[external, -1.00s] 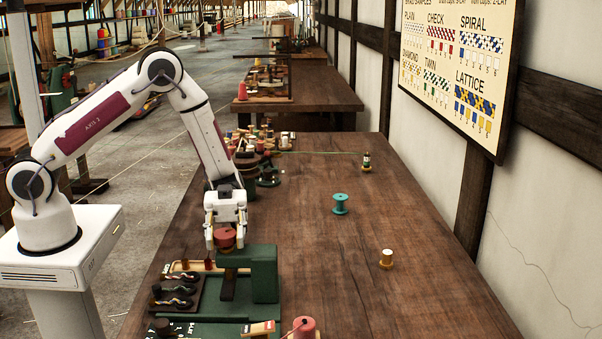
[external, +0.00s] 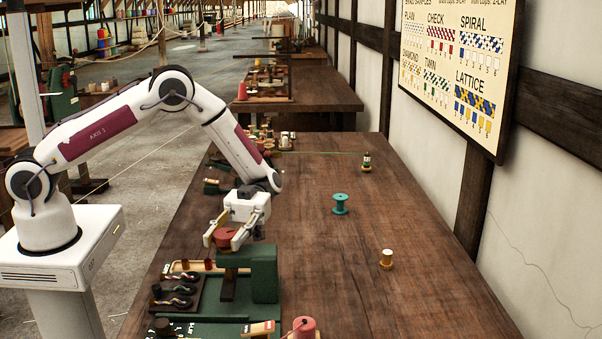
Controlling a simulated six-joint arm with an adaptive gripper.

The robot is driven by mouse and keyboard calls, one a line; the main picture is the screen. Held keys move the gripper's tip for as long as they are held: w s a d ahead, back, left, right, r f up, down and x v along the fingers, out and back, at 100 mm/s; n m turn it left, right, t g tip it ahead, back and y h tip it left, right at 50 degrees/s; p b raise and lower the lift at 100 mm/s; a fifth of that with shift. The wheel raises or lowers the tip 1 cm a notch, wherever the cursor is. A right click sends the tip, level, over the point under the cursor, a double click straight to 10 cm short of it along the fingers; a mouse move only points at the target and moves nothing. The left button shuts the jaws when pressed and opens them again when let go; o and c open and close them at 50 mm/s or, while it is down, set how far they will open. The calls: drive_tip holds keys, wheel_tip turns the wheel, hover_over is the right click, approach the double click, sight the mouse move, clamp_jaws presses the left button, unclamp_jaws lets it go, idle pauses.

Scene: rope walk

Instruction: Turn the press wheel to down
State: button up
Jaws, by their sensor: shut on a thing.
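The press is a green frame (external: 265,275) near the front of the long wooden table. Its red wheel (external: 226,238) sits on top, at the frame's left part. My gripper (external: 224,240) comes down on the wheel from the upper right, with its two fingers on either side of the rim and shut on it. The fingers hide part of the wheel. A dark part of the press (external: 228,286) hangs below the wheel. I cannot tell the exact height of the press from this view.
A dark tray with patterned rope pieces (external: 177,290) lies left of the press. A red spool (external: 304,327) stands in front.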

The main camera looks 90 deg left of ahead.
drive_tip(key=o, duration=1.1)
drive_tip(key=shift+a, duration=0.15)
drive_tip(key=shift+v, duration=5.85)
